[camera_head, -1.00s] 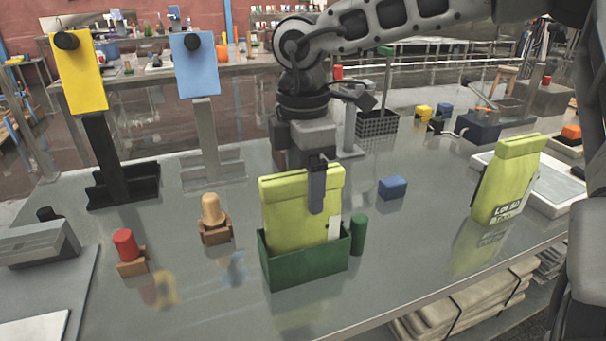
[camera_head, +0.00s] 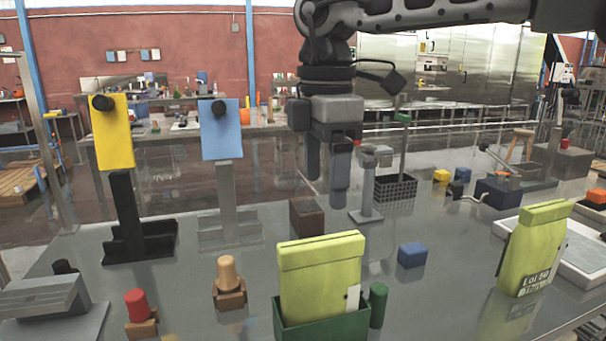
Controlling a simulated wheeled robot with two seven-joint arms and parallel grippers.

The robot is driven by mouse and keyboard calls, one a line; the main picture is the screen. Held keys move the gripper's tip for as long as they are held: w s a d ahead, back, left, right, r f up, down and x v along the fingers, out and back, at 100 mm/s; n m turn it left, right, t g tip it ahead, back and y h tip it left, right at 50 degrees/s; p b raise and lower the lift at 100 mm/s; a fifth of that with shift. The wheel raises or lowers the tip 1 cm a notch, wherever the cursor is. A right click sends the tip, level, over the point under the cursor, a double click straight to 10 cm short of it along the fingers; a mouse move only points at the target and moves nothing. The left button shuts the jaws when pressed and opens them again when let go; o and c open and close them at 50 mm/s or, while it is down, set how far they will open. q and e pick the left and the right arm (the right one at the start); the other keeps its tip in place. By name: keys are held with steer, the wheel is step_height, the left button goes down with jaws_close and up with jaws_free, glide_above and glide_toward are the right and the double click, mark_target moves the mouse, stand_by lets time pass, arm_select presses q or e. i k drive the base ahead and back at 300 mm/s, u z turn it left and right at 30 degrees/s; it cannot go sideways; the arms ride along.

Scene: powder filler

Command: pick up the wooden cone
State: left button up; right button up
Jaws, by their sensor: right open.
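The wooden cone (camera_head: 227,272) is a tan, round-topped piece. It stands upright in a small brown wooden holder (camera_head: 229,296) on the grey table, left of the middle. My right gripper (camera_head: 326,195) points down with its two fingers apart and nothing between them. It is in the air above and behind the lime bag (camera_head: 320,280), up and to the right of the cone and well apart from it. My left gripper is not in view.
The lime bag stands in a green box (camera_head: 318,332) beside a green cylinder (camera_head: 378,304). A red-topped peg (camera_head: 138,305) is left of the cone. A dark brown block (camera_head: 307,217), a grey stand (camera_head: 368,195) and a blue block (camera_head: 411,254) are farther right.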

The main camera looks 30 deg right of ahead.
mark_target(229, 282)
steer(key=k, duration=1.5)
